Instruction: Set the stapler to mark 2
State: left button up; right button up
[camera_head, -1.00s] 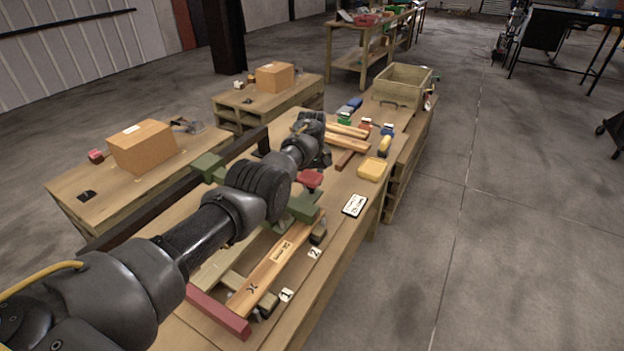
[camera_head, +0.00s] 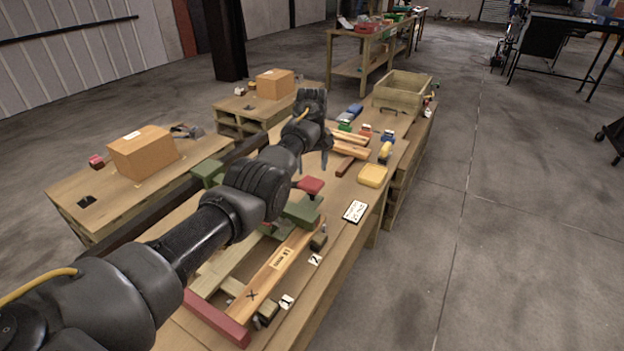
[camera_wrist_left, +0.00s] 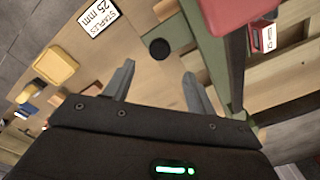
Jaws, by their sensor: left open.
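My left gripper (camera_head: 312,160) is open and empty above the workbench, beyond a red block (camera_head: 311,187). In the left wrist view its two fingers (camera_wrist_left: 160,88) stand apart, with a black round thing (camera_wrist_left: 159,49) past their tips. The red block also shows there (camera_wrist_left: 240,12), beside a dark upright and a green bar. In the head view it sits over a green block (camera_head: 302,211); whether this is the stapler I cannot tell. Two small white mark cards lie at the bench's right edge, a nearer one (camera_head: 287,301) and a farther one (camera_head: 315,259); their digits are unclear. My right gripper is not in view.
A wooden board marked X (camera_head: 266,274) lies by the cards, with a red bar (camera_head: 216,319) at its near end. My left arm covers much of the bench's left side.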

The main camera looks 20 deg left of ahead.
pick_arm(q)
jog(key=shift+r, duration=1.35)
